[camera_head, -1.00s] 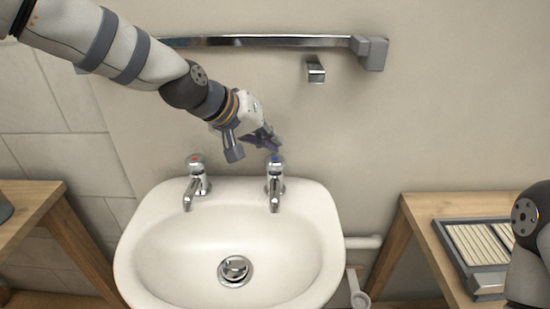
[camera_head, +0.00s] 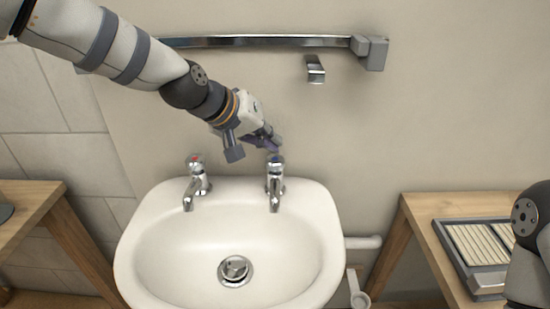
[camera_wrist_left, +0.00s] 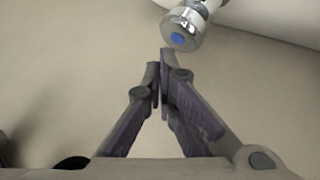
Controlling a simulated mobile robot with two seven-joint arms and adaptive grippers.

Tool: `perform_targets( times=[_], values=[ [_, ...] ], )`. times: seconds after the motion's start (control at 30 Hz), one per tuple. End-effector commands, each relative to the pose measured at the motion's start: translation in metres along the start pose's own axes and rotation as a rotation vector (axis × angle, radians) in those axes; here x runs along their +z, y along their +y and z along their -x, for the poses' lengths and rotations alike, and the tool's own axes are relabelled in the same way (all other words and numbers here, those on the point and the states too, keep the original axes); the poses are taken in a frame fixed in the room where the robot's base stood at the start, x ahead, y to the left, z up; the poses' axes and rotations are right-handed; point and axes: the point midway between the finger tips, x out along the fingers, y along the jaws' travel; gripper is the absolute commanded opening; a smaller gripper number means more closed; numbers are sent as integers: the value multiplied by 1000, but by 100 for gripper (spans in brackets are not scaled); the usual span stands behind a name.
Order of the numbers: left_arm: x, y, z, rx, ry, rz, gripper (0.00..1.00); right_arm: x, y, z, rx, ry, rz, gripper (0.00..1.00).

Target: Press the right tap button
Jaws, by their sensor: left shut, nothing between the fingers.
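The right tap (camera_head: 275,184) is chrome with a blue-marked button on top and stands on the sink's back right rim. In the left wrist view its blue button (camera_wrist_left: 178,39) shows just beyond my fingertips. My left gripper (camera_head: 277,145) is shut and empty, with its fingertips close above the right tap's top. In the left wrist view the left gripper's fingertips (camera_wrist_left: 160,62) are together, just short of the button; I cannot tell whether they touch it. The left tap (camera_head: 196,182), with a red mark, stands apart to the left. My right gripper is out of view.
The white sink (camera_head: 138,236) has a chrome drain (camera_head: 235,270). A chrome rail (camera_head: 260,41) and a small chrome hook (camera_head: 315,70) are on the wall above. A wooden table (camera_head: 425,209) at right bears a grey tray (camera_head: 449,240).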

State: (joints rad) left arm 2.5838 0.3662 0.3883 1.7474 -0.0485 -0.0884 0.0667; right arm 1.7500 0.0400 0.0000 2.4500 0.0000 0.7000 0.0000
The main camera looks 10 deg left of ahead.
Motion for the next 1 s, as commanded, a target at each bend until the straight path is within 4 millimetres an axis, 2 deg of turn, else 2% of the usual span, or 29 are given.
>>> perform_targets(
  times=[1.0],
  values=[
    [7, -7, -10, 0, -1, 0, 0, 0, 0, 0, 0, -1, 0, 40]
  ],
)
